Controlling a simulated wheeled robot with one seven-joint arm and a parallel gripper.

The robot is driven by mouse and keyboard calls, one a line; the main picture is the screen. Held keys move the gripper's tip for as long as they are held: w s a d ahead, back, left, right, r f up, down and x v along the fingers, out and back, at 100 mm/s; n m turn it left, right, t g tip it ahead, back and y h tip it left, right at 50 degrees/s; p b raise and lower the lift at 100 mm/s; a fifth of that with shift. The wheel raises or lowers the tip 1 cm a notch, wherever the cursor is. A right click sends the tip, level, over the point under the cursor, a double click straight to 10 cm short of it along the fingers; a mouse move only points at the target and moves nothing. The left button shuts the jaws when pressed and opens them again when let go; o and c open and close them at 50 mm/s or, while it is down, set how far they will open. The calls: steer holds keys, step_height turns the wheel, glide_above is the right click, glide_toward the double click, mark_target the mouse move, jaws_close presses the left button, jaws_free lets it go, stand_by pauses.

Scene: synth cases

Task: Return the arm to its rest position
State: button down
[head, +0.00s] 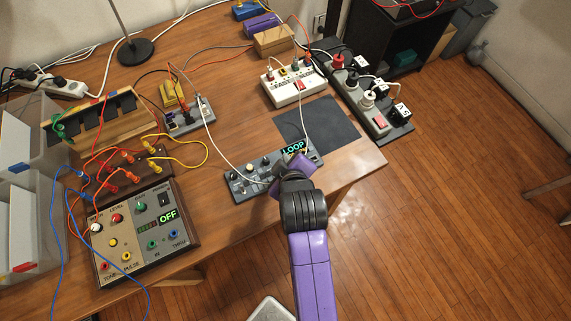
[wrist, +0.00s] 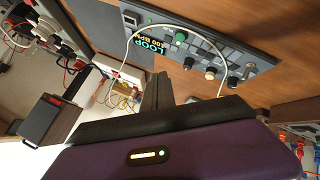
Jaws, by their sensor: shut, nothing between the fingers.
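My purple and black arm reaches up from the bottom of the head view, over the front edge of the wooden table. My gripper (wrist: 157,88) shows in the wrist view as dark fingers closed together, with nothing between them. In the head view the hand is over the grey looper panel (head: 243,187) and hides part of it. The panel's display reads LOOP; it also shows in the wrist view (wrist: 228,66), with knobs and a white cable arching past. I cannot tell the exact gap between the fingers and the panel.
A synth box (head: 143,235) reading OFF, with several patch cables, is at left. A loose white cable (head: 213,135) runs to the panel. Open floor (head: 450,220) lies right.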

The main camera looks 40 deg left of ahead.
stand_by(0.4)
step_height(320, 180, up, 7)
steer(key=w+a+m+t+y, duration=0.1)
steer(key=w+m+t+y, duration=0.1)
steer(key=m, duration=0.1)
steer(key=s+d+r+m+t, duration=0.2)
steer(key=d+m+t, duration=0.1)
steer(key=d, duration=0.7)
steer(key=s+d+r+m+t, duration=0.1)
steer(key=d+r+m+t, duration=0.15)
steer(key=d, duration=0.65)
steer(key=s+d+r+m+h, duration=0.2)
steer(key=s+d+m+h, duration=0.2)
steer(key=s+d, duration=0.6)
steer(key=s+d+r+m+t+h, duration=0.1)
steer(key=s+d+m+h, duration=0.4)
steer(key=s+d, duration=0.6)
steer(key=d+r+m+b, duration=0.1)
steer(key=d, duration=0.1)
steer(key=shift+d+r, duration=0.15)
steer(key=shift+d, duration=0.25)
